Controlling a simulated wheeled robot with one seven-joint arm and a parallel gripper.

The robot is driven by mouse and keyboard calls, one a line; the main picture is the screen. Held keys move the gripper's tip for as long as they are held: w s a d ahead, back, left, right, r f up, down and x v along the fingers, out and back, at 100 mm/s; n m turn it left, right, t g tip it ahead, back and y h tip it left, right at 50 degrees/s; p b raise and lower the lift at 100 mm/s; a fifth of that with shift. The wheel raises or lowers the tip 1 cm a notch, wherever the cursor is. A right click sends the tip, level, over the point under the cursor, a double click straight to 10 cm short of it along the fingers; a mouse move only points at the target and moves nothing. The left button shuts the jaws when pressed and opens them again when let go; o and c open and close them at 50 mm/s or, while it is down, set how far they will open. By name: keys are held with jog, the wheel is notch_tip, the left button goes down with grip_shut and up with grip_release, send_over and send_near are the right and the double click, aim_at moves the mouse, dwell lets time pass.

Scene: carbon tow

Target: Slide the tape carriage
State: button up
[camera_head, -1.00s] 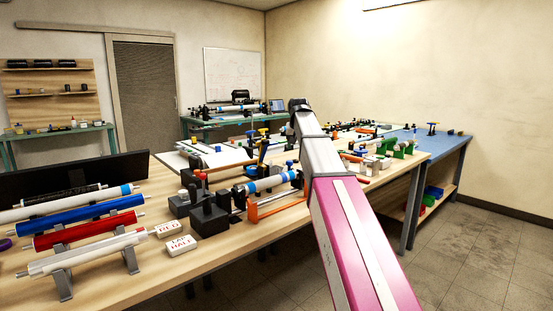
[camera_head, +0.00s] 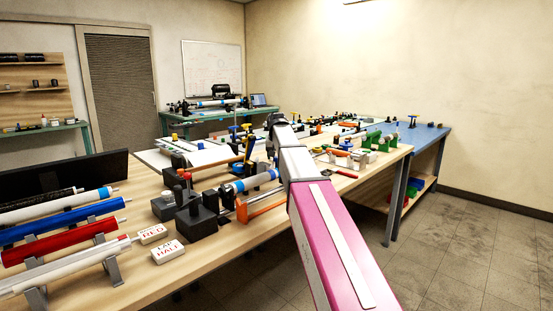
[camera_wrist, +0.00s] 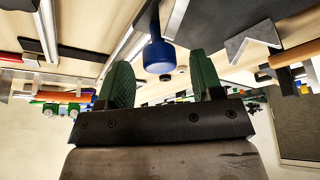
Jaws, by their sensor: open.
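My gripper (camera_wrist: 161,78) is open, its two green pads apart with nothing between them that I can see touching. A blue knob (camera_wrist: 159,56) on a dark stem shows just past the fingertips in the wrist view, roughly in line with the gap. I cannot tell whether this knob belongs to the tape carriage. In the head view the end of my arm hides the gripper and what lies right behind it. A winding fixture with a blue-and-white roll (camera_head: 252,183) and an orange rail (camera_head: 262,203) stands to the left of my arm.
Several rollers, including a blue one (camera_head: 68,221) and a red one (camera_head: 62,242), lie on stands at the left. Two white labelled blocks (camera_head: 167,251) sit near the bench's front edge. A blue-topped table (camera_head: 427,138) stands at the right. The floor at right is clear.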

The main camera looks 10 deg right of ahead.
jog(key=shift+x, duration=0.75)
grip_shut()
jog(key=w+d, duration=1)
jog(key=d, duration=0.4)
jog(key=shift+w, duration=0.1)
grip_release()
jog(key=shift+r, duration=0.1)
jog(key=v, duration=1)
jog(key=shift+r, duration=0.3)
